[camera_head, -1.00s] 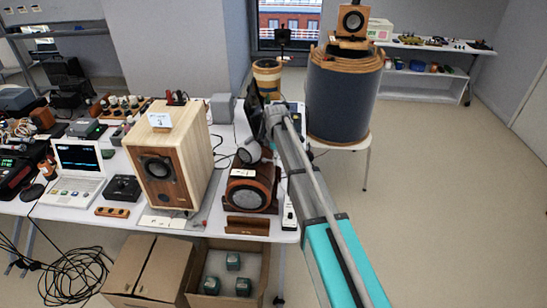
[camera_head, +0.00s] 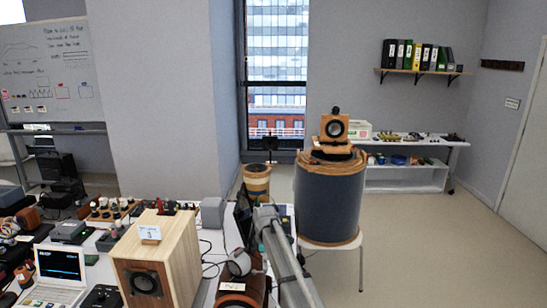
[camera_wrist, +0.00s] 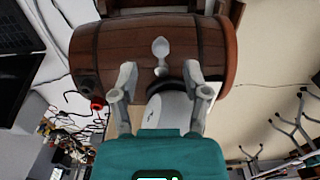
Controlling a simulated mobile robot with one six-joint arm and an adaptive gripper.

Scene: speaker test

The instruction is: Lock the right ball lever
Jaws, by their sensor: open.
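In the wrist view a dark brown wooden barrel-shaped body (camera_wrist: 100,55) lies across the top. A pale spoon-shaped lever (camera_wrist: 160,48) sits on its side, round end up, narrow end toward me. My gripper (camera_wrist: 160,78) is open, its two grey fingers to the lower left and lower right of the lever. A pale rounded piece with a dark band (camera_wrist: 168,108) shows between the fingers; I cannot tell what it belongs to. Contact is unclear. In the head view a wooden barrel speaker (camera_head: 236,288) is partly cut off at the bottom edge. The lever is not discernible there.
A light wooden speaker box (camera_head: 180,250) stands left of the barrel speaker, with a laptop (camera_head: 60,270) further left. A large dark blue drum (camera_head: 330,200) bearing a small speaker (camera_head: 334,128) stands at the back right. Open floor (camera_head: 430,240) lies to the right.

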